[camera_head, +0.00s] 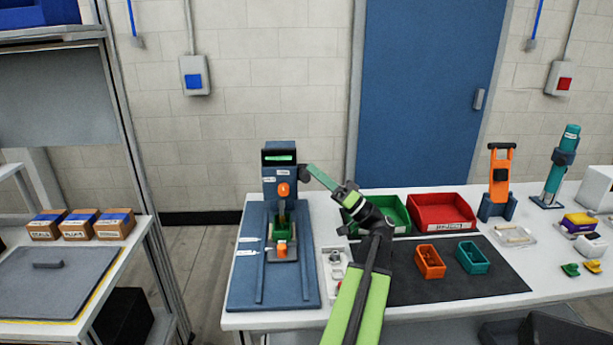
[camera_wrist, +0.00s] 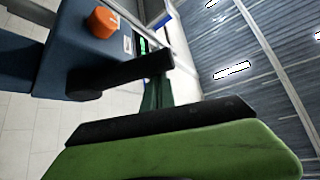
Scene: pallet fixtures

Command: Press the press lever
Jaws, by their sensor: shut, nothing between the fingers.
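The blue press (camera_head: 280,160) stands at the left end of the white table, with a lit green display and an orange knob. It also shows in the wrist view (camera_wrist: 85,55).
A green bin (camera_head: 392,212) and a red bin (camera_head: 442,210) stand right of the press, behind my arm. Small orange (camera_head: 430,262) and teal (camera_head: 472,257) trays sit on a dark mat (camera_head: 500,282). An orange fixture (camera_head: 499,175) stands farther right.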

